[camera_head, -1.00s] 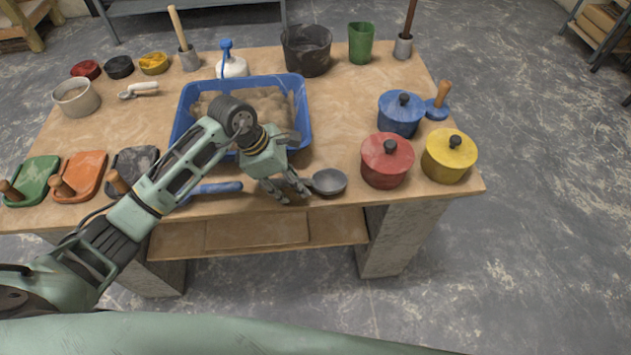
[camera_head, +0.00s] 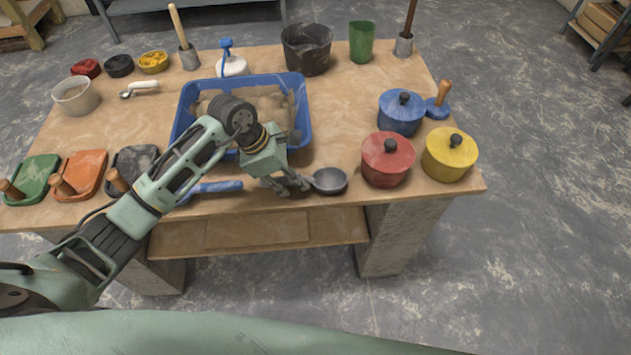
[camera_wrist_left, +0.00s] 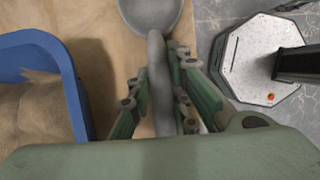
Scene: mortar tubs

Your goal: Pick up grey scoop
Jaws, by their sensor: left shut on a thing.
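The grey scoop (camera_head: 330,180) is a round bowl with a handle at the front edge of the table, left of the red pot. My left gripper (camera_head: 295,186) is at its handle, just left of the bowl, shut on it. In the left wrist view the scoop's bowl (camera_wrist_left: 152,12) is at the top, and its handle runs down between the fingers of my left gripper (camera_wrist_left: 162,100). The lower end of the handle is hidden by the gripper body. My right gripper does not show.
A blue tub (camera_head: 305,115) of sand-coloured material stands right behind my left gripper. A red pot (camera_head: 388,165), a yellow pot (camera_head: 450,158) and a blue pot (camera_head: 400,115) stand to the right. A blue-handled tool (camera_head: 215,187) lies left of the gripper. The table's front edge is close.

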